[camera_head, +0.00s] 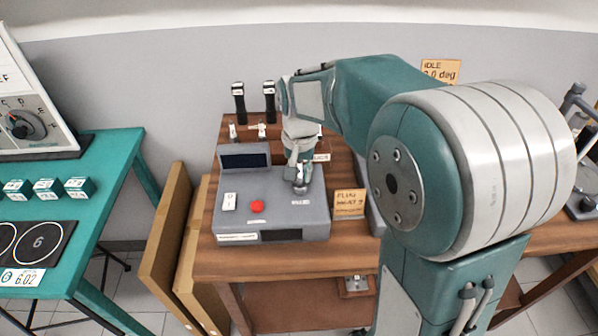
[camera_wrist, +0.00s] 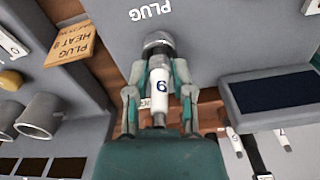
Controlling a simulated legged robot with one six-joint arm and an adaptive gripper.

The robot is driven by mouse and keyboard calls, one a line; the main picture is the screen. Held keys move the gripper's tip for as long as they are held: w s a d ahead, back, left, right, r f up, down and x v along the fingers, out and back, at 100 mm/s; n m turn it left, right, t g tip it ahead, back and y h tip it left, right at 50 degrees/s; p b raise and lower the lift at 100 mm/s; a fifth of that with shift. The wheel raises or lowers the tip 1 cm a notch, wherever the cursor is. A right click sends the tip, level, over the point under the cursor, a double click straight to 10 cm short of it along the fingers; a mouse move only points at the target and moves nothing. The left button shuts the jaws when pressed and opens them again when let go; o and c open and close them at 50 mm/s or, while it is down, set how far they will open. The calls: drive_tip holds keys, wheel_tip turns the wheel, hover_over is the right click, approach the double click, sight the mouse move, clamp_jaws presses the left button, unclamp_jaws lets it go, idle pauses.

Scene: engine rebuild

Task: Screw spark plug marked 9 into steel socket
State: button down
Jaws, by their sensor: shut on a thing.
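A white spark plug with a dark 9 (camera_wrist: 160,85) is between the fingers of my gripper (camera_wrist: 156,72) in the wrist view. My gripper is shut on it. The plug's far end meets the round steel socket (camera_wrist: 158,42) on the grey console; how deep it sits in the socket cannot be told. In the head view my gripper (camera_head: 299,172) points down over the right part of the grey console (camera_head: 280,213). The plug is mostly hidden there behind the fingers.
The console has a dark screen (camera_head: 244,160) and a red button (camera_head: 257,206). A tan card reading PLUG HEAT 9 (camera_head: 348,203) stands right of it. Other white plugs (camera_wrist: 236,142) are behind the console. A teal table (camera_head: 112,160) with small boxes is at left.

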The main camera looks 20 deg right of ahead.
drive_tip(key=m, duration=1.2)
drive_tip(key=shift+m, duration=0.4)
drive_tip(key=shift+c, duration=2.1)
unclamp_jaws()
